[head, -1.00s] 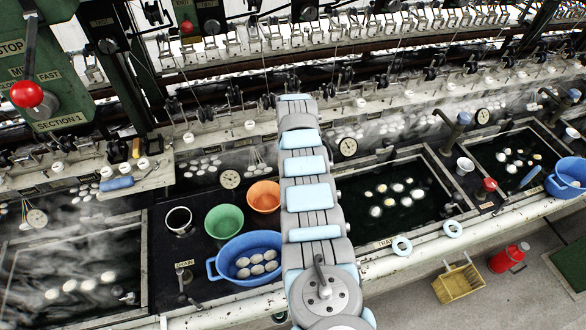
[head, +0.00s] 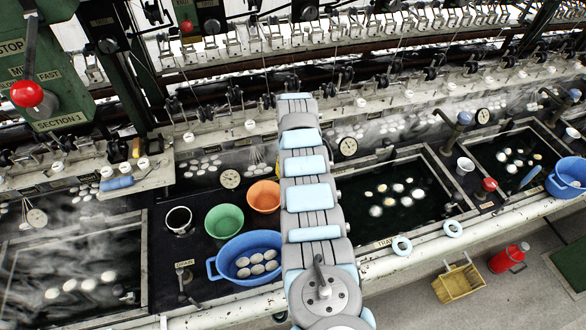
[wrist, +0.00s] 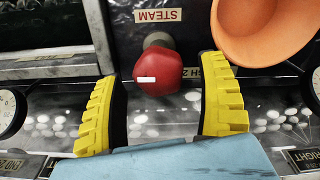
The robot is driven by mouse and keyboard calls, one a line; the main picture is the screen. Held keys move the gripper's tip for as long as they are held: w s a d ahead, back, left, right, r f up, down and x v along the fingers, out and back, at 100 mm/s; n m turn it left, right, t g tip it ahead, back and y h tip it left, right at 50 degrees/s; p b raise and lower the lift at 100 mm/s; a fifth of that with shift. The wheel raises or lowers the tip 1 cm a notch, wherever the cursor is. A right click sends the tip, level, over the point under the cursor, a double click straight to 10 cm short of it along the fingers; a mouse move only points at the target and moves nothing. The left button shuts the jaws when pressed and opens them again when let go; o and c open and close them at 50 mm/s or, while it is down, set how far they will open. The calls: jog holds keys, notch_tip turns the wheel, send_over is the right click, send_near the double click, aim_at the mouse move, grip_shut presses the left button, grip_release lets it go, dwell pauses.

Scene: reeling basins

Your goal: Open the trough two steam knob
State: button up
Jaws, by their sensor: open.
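The red steam knob (wrist: 158,72), with a white mark on its face, sits on a short grey stem under a plate lettered STEAM (wrist: 158,15), which reads upside down in the wrist view. My gripper (wrist: 162,88) is open, with one yellow-padded finger on each side of the knob. Dark gaps show between the knob and both fingers, so I see no contact. A partly covered plate by the right finger shows a 2. In the head view my arm covers this knob, and my gripper cannot be made out there.
An orange bowl (wrist: 265,28) is close beside the right finger; it also shows in the head view (head: 263,196). A green bowl (head: 224,221) and a blue basin (head: 247,259) of cocoons stand nearby. Round gauges (wrist: 10,110) flank the gripper. Water-filled troughs lie to either side.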

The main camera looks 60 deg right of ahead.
notch_tip(320, 180, up, 12)
jog(key=shift+f, duration=0.15)
dwell(0.3)
